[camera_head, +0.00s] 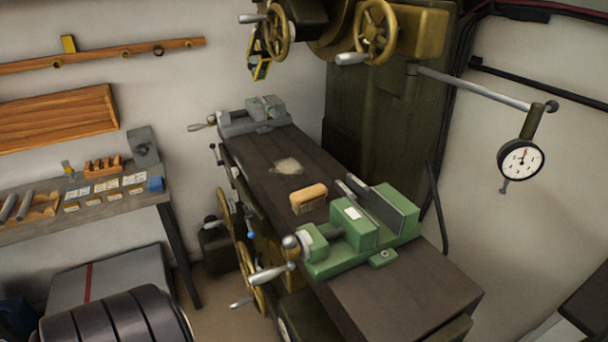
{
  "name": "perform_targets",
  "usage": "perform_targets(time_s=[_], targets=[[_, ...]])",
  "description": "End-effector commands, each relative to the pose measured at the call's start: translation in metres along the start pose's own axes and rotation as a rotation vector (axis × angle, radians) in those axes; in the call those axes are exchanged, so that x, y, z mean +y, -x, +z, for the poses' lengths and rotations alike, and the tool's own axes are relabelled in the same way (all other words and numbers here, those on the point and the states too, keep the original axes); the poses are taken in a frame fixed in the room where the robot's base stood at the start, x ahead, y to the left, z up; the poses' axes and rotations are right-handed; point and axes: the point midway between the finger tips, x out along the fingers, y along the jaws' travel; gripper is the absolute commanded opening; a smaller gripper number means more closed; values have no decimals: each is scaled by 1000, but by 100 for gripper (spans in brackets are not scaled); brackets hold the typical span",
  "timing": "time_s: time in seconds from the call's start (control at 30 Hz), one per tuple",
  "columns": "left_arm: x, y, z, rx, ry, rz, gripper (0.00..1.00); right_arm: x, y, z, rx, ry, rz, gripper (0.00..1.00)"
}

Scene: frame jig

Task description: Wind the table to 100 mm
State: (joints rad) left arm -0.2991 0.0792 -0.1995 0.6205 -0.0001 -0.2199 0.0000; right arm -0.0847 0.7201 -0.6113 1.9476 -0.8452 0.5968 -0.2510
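The machine table (410,290) is a long dark slab running from back left to front right, in front of the olive machine column (370,130). A brass-coloured handwheel (250,282) with a grey handle sits low on its left side, partly hidden by the green vise's crank. Another brass-coloured wheel (223,212) shows farther back, seen nearly edge-on. A round white dial gauge (520,159) hangs from a rod at the right; its reading is too small to tell. No 100 mm mark can be made out.
A green vise (355,236), a wooden brush (309,197) and a pale pile of dust or chips (289,166) are on the table. A grey vise (255,118) stands at its far end. More handwheels (375,32) are above. A side bench (100,204) with small parts stands left.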

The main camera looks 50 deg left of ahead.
Motion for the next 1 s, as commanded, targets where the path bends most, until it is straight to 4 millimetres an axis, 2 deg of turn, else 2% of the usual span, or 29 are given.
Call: perform_targets(time_s=[0.2,0.67,1.0], targets=[[0,2,1,-1,-1,0,0,0,-8,0,1,-1,1,43],[0,2,1,-3,-1,0,0,0,-8,0,1,0,0,43],[0,3,2,-3,-1,0,0,0,-8,0,1,0,0,21]])
